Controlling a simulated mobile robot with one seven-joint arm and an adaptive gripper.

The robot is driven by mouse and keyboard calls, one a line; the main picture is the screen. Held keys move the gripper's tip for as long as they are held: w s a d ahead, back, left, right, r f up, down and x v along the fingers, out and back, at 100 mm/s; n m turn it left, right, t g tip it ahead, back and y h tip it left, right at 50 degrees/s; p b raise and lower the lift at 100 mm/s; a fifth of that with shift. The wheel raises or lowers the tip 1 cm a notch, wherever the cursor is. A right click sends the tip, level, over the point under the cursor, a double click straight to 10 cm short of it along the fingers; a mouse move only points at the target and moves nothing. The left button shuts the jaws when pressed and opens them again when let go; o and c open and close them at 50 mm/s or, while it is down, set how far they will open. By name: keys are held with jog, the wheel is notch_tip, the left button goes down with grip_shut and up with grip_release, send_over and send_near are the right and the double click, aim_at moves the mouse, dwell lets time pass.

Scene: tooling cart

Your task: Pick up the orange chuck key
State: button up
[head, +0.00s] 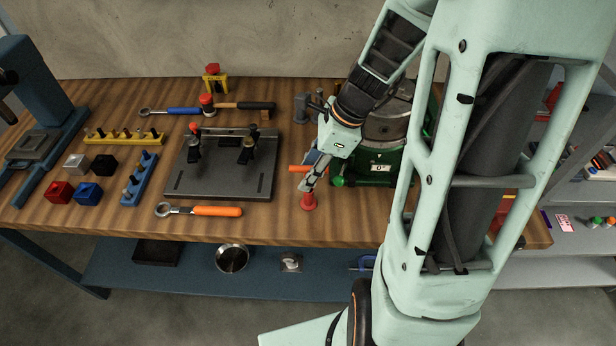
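My gripper (308,186) points down near the front of the wooden bench, right of the dark fixture plate. It is small and seen from the side, so I cannot tell whether its fingers are open or shut. A short orange bar (299,168), which may be the chuck key's handle, sticks out to the left behind the gripper; the rest of it is hidden. A red-orange flared piece (308,202) is directly under the fingertips. I cannot tell whether it belongs to the bar or whether the fingers touch it.
An orange-handled ring-headed tool (217,211) lies along the bench's front edge. The dark fixture plate (222,188) with two upright clamps is left of my gripper. A green machine (378,165) stands close on the right. Blue and yellow peg racks and small blocks fill the left side.

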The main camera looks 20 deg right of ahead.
jog(key=shift+c, duration=0.2)
grip_shut()
notch_tip(320, 180, up, 10)
jog(key=shift+r, duration=0.1)
dwell(0.5)
dwell(0.6)
